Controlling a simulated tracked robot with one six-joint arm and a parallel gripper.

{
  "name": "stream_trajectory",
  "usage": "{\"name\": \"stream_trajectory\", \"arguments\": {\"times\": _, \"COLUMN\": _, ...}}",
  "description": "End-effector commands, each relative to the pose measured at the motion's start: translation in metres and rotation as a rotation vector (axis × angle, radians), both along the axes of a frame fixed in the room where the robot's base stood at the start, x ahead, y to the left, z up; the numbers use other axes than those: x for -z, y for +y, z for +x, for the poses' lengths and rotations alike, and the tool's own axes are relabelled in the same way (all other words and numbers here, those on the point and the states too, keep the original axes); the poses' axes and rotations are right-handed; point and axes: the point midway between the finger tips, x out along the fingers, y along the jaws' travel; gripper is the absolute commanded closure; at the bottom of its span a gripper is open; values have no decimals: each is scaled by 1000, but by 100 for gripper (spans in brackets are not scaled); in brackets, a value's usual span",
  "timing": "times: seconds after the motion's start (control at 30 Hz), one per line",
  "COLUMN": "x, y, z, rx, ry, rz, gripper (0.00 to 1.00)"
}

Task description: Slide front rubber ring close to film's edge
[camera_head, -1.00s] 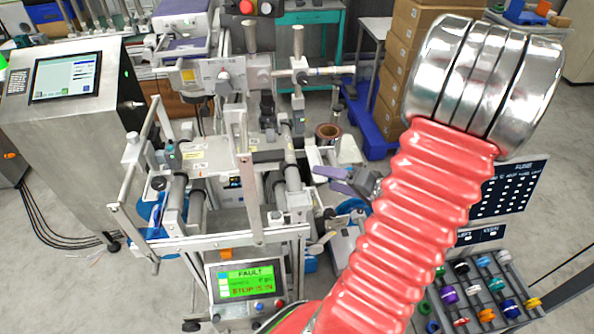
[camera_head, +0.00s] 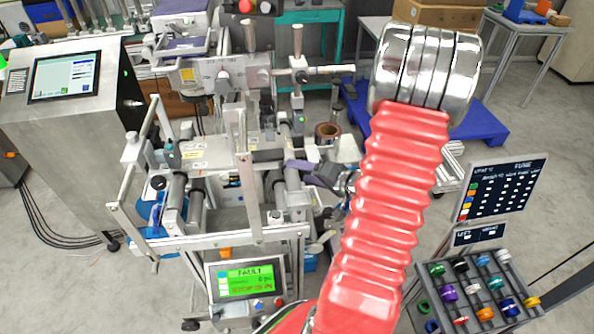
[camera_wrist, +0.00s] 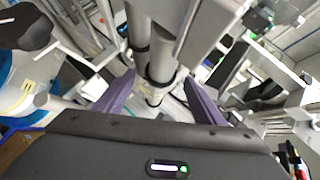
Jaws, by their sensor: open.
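My gripper (camera_head: 308,172) is open, with purple fingers, beside the right-hand rollers of the machine in the head view. In the wrist view my gripper (camera_wrist: 160,100) has one finger on each side of a grey roller pair (camera_wrist: 142,35). A dark band, which may be the front rubber ring (camera_wrist: 157,84), circles the roller end between the fingers. I see no clear contact with it. The right-hand roller (camera_head: 292,178) shows in the head view, partly covered by the gripper. I cannot make out the film's edge.
Metal frame bars (camera_head: 245,195) and a fault display (camera_head: 245,281) stand to the left of my arm. A brown roll (camera_head: 327,130) sits behind the gripper. A rack of coloured spools (camera_head: 480,290) and a sign board (camera_head: 502,187) are at the right.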

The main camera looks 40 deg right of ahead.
Motion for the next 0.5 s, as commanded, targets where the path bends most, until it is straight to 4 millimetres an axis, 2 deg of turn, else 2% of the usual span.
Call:
{"name": "stream_trajectory", "arguments": {"times": 0.2, "x": 10, "y": 2, "z": 23, "rx": -1, "ry": 0, "rz": 1, "gripper": 37}}
{"name": "stream_trajectory", "arguments": {"times": 0.5, "x": 13, "y": 2, "z": 28, "rx": 0, "ry": 0, "rz": 1, "gripper": 37}}
